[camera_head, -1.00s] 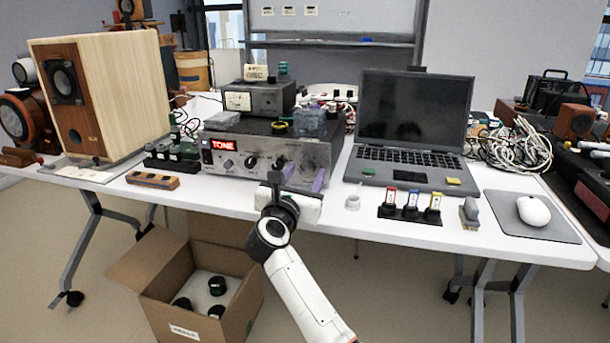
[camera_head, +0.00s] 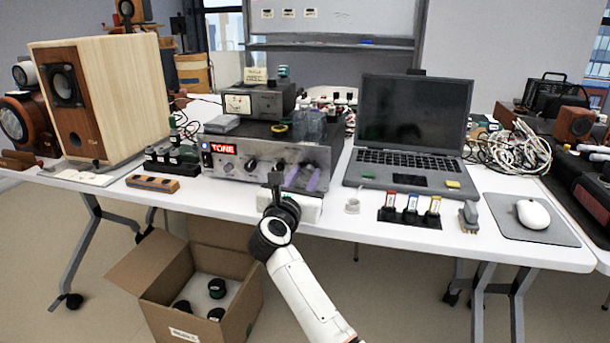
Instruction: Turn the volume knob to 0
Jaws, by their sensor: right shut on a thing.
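The amplifier (camera_head: 262,153) is a silver-fronted box near the middle of the table, with a lit red display (camera_head: 222,148) reading "TONE". Smaller knobs (camera_head: 251,165) sit along its front. My right gripper (camera_head: 303,178) is at the right end of the front panel, its two purple fingers closed around a knob there. That knob looks to be the volume knob; it is mostly hidden between the fingers, and its pointer and any scale cannot be read. My left gripper is out of view.
A wooden speaker (camera_head: 120,95) stands at the left and an open laptop (camera_head: 410,125) at the right. A meter box (camera_head: 262,100) and bottles sit on the amplifier. A mouse (camera_head: 533,213) lies on its pad at the right. An open carton (camera_head: 160,270) stands on the floor.

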